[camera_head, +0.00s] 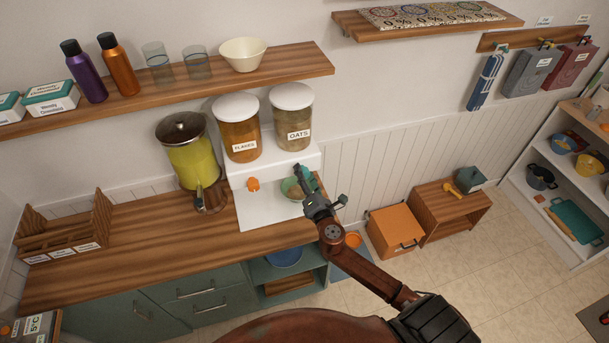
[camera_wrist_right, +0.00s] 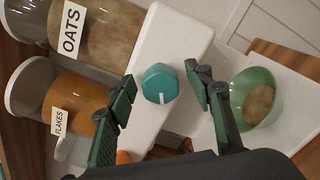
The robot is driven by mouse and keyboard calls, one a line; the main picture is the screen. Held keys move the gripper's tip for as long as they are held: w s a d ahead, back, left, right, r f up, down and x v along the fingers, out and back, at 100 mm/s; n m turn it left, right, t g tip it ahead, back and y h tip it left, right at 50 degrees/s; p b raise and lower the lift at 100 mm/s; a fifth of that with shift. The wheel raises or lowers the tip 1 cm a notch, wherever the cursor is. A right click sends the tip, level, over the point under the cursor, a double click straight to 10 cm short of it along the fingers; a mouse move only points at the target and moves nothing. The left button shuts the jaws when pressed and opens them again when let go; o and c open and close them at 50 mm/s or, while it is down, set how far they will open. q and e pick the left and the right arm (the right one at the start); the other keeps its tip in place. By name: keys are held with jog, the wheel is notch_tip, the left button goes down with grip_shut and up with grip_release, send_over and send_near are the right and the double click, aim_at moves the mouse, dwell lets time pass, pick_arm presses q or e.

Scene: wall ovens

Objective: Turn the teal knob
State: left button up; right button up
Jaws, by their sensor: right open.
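The teal knob (camera_wrist_right: 160,84) sits on the front of the white dispenser, with a pale line on its face. In the right wrist view it lies between the two open fingers of my right gripper (camera_wrist_right: 164,98), a little beyond the tips, and I see no contact. In the head view my right gripper (camera_head: 306,178) is at the right of the dispenser (camera_head: 274,165) and hides the knob. The OATS jar (camera_head: 291,118) stands above the knob. My left gripper is not in view.
A green bowl (camera_wrist_right: 258,85) with some oats in it stands below the knob. An orange knob (camera_head: 253,184) is under the FLAKES jar (camera_head: 237,128). A yellow drink dispenser (camera_head: 193,162) stands on the wooden counter (camera_head: 130,237), and a wall shelf (camera_head: 185,85) hangs above.

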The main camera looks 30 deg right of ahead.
jog(key=v, duration=1.2)
jog(key=w+d+n+p, duration=0.2)
jog(key=w+n+p, duration=0.5)
jog(key=w+n, duration=0.3)
jog(key=shift+w+d+f+n, duration=0.15)
jog(key=shift+w+f+n, duration=0.05)
jog(key=shift+n, duration=0.1)
jog(key=shift+c, duration=0.2)
jog(key=c, duration=1.1)
